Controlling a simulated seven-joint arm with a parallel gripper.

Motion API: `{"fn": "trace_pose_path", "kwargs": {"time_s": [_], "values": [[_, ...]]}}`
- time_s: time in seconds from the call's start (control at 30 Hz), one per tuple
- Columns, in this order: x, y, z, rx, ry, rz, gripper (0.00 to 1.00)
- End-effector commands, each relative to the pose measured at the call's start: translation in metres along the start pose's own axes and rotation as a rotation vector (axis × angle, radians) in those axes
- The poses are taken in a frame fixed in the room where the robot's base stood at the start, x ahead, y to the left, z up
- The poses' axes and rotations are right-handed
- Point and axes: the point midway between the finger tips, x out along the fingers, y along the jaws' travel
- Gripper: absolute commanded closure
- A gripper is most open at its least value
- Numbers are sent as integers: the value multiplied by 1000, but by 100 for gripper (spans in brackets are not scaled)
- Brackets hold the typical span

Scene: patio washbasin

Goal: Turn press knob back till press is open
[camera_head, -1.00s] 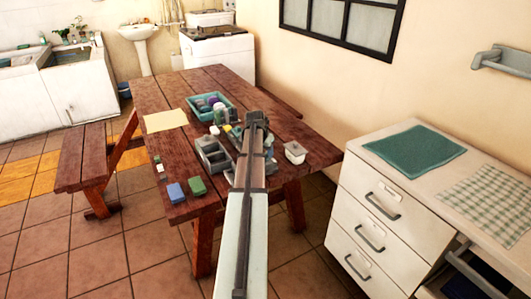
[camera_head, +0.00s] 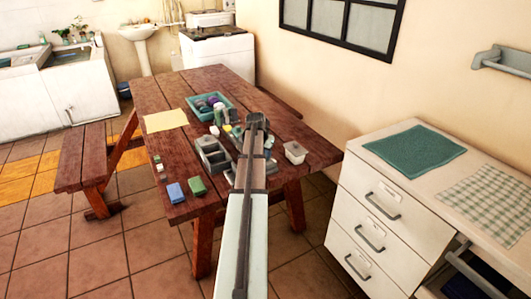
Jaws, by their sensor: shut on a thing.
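My gripper (camera_head: 256,119) is over the right half of the wooden table, seen from behind along my own arm. Its jaws are shut on the press knob, which is mostly hidden by the gripper and wrist. A dark grey part (camera_head: 237,143), seemingly of the press, shows just left of my wrist. The rest of the press is hidden, so I cannot tell how far its plates are apart.
On the table (camera_head: 160,92) stand a grey divided box (camera_head: 211,155), a teal tray (camera_head: 194,112) with round things, a white tub (camera_head: 295,152), and blue (camera_head: 175,193) and green (camera_head: 197,186) blocks. A drawer cabinet (camera_head: 385,220) stands right.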

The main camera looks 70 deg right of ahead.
Motion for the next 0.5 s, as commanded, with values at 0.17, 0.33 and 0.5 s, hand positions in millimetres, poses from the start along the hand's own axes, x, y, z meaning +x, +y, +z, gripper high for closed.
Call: {"fn": "trace_pose_path", "kwargs": {"time_s": [0.17,0.33,0.5], "values": [[0,0,0,-15,-1,-7,100],[0,1,0,-87,-1,-37,100],[0,1,0,-124,0,-52,100]]}}
